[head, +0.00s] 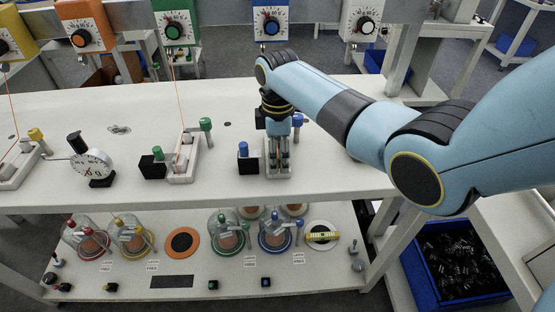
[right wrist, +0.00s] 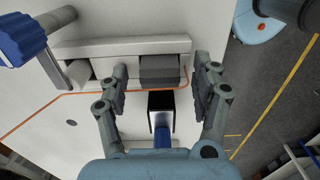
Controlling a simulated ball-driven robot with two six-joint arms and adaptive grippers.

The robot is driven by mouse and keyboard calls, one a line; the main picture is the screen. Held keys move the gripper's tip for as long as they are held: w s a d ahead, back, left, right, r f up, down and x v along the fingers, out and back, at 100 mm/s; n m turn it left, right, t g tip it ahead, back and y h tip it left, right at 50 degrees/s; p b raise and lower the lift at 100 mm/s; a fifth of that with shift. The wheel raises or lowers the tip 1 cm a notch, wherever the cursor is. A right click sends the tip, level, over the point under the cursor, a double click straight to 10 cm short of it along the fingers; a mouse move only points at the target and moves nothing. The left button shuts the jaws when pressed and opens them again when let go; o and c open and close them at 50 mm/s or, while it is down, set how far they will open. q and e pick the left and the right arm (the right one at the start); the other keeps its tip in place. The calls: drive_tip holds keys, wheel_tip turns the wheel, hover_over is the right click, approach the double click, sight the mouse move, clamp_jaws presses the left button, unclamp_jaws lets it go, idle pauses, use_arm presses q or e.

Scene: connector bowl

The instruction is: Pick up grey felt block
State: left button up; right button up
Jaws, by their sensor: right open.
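The grey felt block (right wrist: 162,71) sits in a slot of a white fixture (right wrist: 110,46) in the right wrist view. My right gripper (right wrist: 160,76) is open, with one finger on each side of the block and a gap on both sides. In the head view my right gripper (head: 279,150) points down over the white fixture (head: 279,173) on the bench and largely hides the block. My left gripper is not in view.
A blue-handled lever (head: 298,120) stands beside the fixture. A black part with a blue knob (head: 243,149) is close on its left. Similar green (head: 185,170) and yellow stations stand further left. Glass domes (head: 275,232) fill the lower shelf.

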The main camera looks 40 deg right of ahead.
drive_tip(key=shift+c, duration=0.5)
drive_tip(key=c, duration=0.9)
drive_tip(key=shift+r, duration=0.1)
